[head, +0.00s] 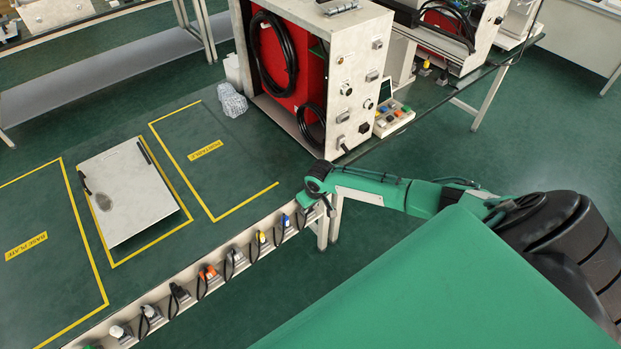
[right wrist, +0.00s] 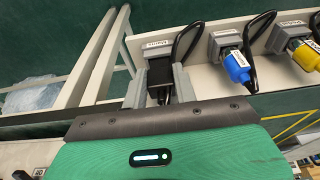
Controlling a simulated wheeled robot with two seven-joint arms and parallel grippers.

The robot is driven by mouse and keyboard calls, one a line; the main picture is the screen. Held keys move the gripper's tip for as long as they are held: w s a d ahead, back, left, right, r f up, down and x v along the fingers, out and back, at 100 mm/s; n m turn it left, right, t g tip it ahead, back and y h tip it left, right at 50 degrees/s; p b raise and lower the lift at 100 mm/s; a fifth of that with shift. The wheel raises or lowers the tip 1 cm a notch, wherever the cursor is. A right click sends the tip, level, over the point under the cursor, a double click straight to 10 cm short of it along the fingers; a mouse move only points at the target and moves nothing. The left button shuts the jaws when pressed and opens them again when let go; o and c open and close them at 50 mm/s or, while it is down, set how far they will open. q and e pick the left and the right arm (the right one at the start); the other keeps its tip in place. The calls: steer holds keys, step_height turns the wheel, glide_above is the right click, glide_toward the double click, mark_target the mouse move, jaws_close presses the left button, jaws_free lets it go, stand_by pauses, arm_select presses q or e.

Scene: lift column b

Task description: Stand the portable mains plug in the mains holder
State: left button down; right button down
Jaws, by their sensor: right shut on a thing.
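The mains plug (right wrist: 158,93) is a black block with a black cable looping up behind it in the right wrist view. The grey fingers of my right gripper (right wrist: 159,88) are on either side of it, shut on it. The grey mains holder (right wrist: 157,52), with a label on top, is right against the plug's far end; I cannot tell how far the plug sits in it. In the head view my right gripper (head: 314,200) is at the right end of the rail and hides most of the plug and holder. My left gripper is not in view.
The pale rail (head: 213,277) carries a row of holders with plugs, including a blue plug (right wrist: 238,66) and a yellow plug (right wrist: 303,55) beside the mains holder.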

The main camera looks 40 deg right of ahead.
steer(key=shift+f+b, duration=0.4)
steer(key=shift+f, duration=0.3)
steer(key=c, duration=1)
jaws_free()
steer(key=p+v, duration=0.3)
steer(key=w+p+v, duration=0.1)
steer(key=p+v, duration=0.2)
steer(key=w+p+v, duration=0.1)
steer(key=p+v, duration=0.1)
steer(key=v, duration=0.1)
steer(key=shift+a+r+p, duration=0.15)
steer(key=shift+p, duration=0.25)
